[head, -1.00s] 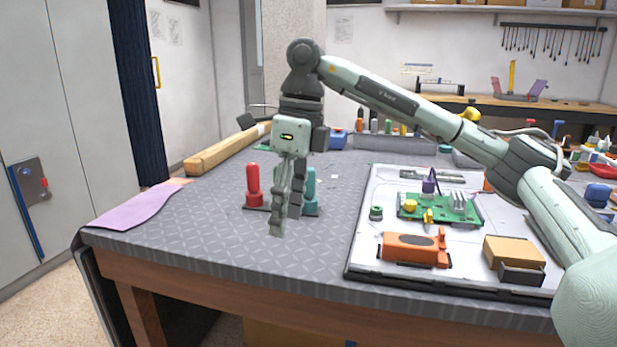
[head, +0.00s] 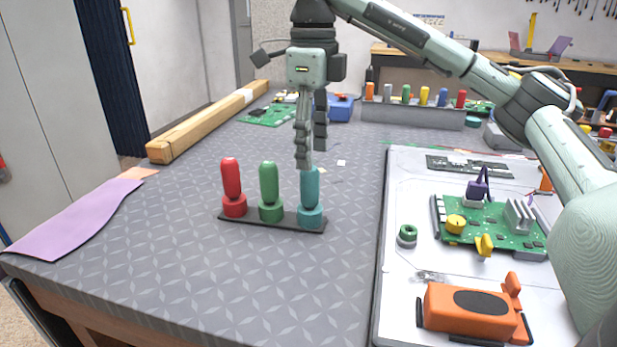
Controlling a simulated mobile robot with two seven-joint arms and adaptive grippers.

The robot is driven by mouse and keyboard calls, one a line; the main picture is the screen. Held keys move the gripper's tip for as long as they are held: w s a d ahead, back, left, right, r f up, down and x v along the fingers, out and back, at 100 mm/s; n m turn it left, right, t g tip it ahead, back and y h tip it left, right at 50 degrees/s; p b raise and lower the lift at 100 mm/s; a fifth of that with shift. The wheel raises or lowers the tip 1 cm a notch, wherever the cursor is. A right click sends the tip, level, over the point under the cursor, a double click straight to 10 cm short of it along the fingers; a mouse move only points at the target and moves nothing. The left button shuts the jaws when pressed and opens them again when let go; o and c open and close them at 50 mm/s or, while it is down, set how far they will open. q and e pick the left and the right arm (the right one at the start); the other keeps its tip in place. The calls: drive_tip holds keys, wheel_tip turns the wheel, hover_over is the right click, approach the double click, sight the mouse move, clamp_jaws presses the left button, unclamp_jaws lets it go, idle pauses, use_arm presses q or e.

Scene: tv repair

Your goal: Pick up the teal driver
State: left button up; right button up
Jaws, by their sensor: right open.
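The teal driver (head: 311,201) stands upright at the right end of a dark rack (head: 245,221) on the grey table. A green driver (head: 269,190) and a red driver (head: 232,188) stand to its left in the same rack. My right gripper (head: 308,157) is open and empty, pointing down. Its fingertips are just above and behind or beside the teal driver's top in the picture; I cannot tell whether they touch it. My left gripper is not in view.
A white panel (head: 403,264) on the right holds a green circuit board (head: 488,226) and an orange tool (head: 468,311). A wooden beam (head: 205,125) and purple cloth (head: 75,217) lie left. A grey bin (head: 415,114) stands behind.

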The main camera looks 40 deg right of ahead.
sight(310, 182)
wheel_tip(310, 182, down, 3)
drive_tip(key=shift+r+b, duration=0.15)
drive_tip(key=shift+b, duration=0.25)
drive_tip(key=f, duration=0.3)
drive_tip(key=shift+w+f, duration=0.2)
drive_tip(key=shift+w, duration=0.05)
drive_tip(key=shift+f, duration=0.65)
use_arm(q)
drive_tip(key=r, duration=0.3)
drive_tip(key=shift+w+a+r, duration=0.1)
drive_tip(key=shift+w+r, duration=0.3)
use_arm(e)
drive_tip(key=shift+c, duration=0.5)
clamp_jaws()
